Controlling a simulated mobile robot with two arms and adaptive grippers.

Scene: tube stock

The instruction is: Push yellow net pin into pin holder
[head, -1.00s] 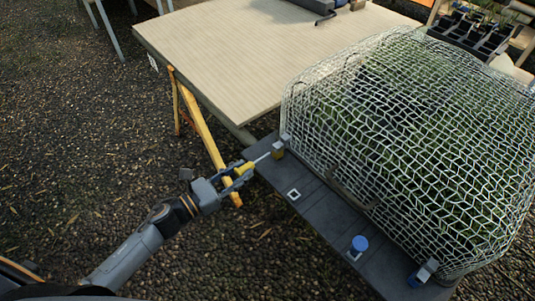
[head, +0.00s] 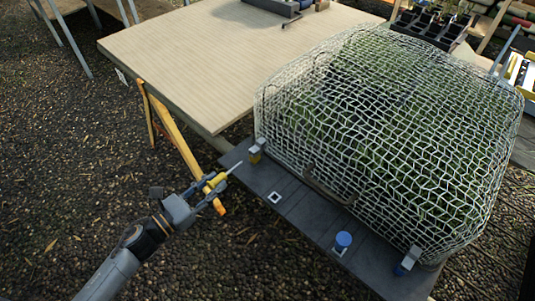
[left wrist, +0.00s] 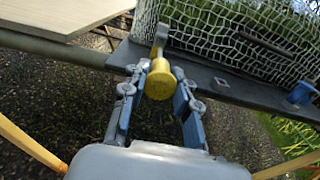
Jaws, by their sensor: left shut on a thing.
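The yellow net pin (head: 214,183) is held by its yellow head between the fingers of my left gripper (head: 216,184). Its thin pale shaft points up and right in the head view. The tip is a little short of the yellow pin holder (head: 255,157), a small bracket at the net's near left corner, and looks apart from it. In the left wrist view the round yellow head (left wrist: 159,82) sits between the two fingers and faces the camera. A grey piece rises behind it; I cannot tell shaft from bracket there. My right gripper is out of view.
The wire net (head: 390,130) covers plants on a dark board (head: 305,220). An empty white-edged square (head: 274,197), a blue pin (head: 343,240) and a blue holder (head: 403,267) lie along its front. A wooden table (head: 200,60) and yellow trestle leg (head: 176,140) stand at left.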

